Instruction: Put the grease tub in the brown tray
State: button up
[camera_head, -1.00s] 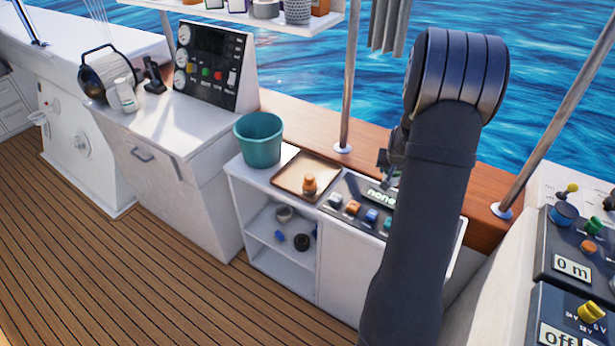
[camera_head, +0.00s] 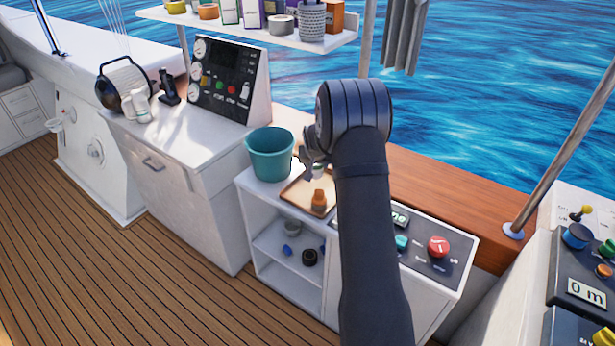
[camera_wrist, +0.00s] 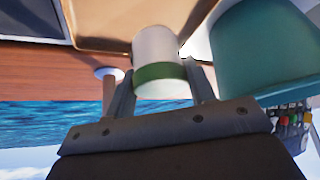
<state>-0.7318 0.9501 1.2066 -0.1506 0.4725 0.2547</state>
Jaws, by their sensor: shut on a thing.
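My gripper (camera_head: 312,158) is over the back of the brown tray (camera_head: 291,195) in the head view, partly behind my arm. In the wrist view my gripper (camera_wrist: 162,84) is shut on a white tub with a green band (camera_wrist: 155,48), which I take as the grease tub. The tub is between the two fingers. In the head view only a small pale part of the tub shows below the gripper. The brown tray also shows at the top of the wrist view (camera_wrist: 95,42). I cannot tell whether the tub touches the tray.
An orange-brown bottle (camera_head: 318,201) stands in the tray. A teal bucket (camera_head: 270,160) stands close to the tray's left. A control panel (camera_head: 438,247) with buttons is to the right. A shelf with several goods (camera_head: 330,40) hangs above at the back.

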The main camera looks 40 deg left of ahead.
jog(key=a, duration=0.1)
jog(key=a+f, duration=0.2)
jog(key=shift+s+a, duration=0.2)
jog(key=shift+s, duration=0.1)
jog(key=shift+f, duration=2.05)
jog(key=o, duration=1.1)
jog(key=shift+f, duration=0.15)
jog(key=shift+c, duration=0.2)
jog(key=shift+r, duration=0.3)
jog(key=v, duration=1.1)
jog(key=shift+s+r, duration=0.2)
jog(key=shift+r, duration=0.1)
